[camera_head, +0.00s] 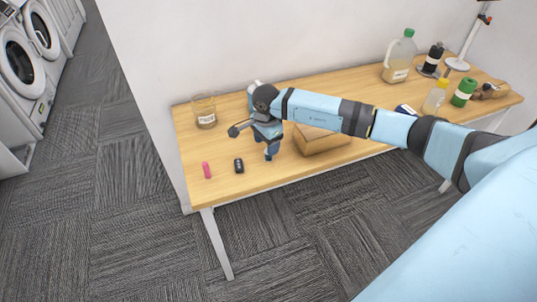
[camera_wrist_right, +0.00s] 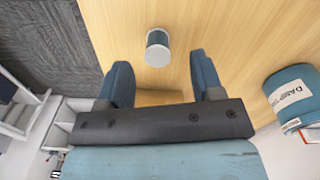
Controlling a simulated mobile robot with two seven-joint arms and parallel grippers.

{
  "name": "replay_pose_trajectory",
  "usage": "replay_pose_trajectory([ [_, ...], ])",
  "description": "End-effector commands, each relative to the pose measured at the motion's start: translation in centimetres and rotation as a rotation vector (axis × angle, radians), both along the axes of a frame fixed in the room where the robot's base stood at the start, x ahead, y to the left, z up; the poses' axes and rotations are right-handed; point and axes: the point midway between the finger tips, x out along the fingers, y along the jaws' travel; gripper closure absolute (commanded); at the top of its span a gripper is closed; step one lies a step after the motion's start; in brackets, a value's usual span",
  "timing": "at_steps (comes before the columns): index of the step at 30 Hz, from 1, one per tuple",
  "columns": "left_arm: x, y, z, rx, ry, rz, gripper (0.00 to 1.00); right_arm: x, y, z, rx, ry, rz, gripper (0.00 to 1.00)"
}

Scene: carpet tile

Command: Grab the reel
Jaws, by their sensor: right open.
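A small upright cylinder (camera_wrist_right: 157,47) with a pale round top and a dark teal side stands on the wooden table in the right wrist view; it may be the reel. It lies ahead of the fingers, roughly in line with the gap between them, and not between them. My right gripper (camera_head: 271,153) hangs over the table in the head view, fingers pointing down; in the right wrist view (camera_wrist_right: 161,75) the fingers are apart and empty. In the head view my right arm hides part of the table, and I cannot clearly pick out the reel. My left gripper is not in view.
A brown box (camera_head: 322,140) sits under my right arm. A glass jar (camera_head: 204,112), a pink item (camera_head: 206,170) and a small dark item (camera_head: 239,165) are at the table's left end. Bottles, including a large jug (camera_head: 399,58), stand at the right. A wall runs behind.

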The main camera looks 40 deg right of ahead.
Motion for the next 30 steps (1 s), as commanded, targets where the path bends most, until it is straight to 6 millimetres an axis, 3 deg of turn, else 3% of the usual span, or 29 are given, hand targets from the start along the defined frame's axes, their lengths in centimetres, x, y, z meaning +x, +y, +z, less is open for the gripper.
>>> replay_pose_trajectory([
  [10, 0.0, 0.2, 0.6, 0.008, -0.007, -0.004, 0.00, -0.4, -0.5, -4.4, 0.001, 0.003, -0.001, 0.39],
  [18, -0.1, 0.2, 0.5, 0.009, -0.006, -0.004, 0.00, -0.4, -0.5, -5.0, 0.001, 0.000, 0.000, 0.39],
  [25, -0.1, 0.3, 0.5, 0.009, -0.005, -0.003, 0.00, -0.4, -0.5, -5.0, 0.001, 0.001, 0.000, 0.92],
  [30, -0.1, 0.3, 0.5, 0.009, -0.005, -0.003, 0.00, -0.4, -0.5, -4.9, 0.001, 0.001, 0.000, 0.92],
])
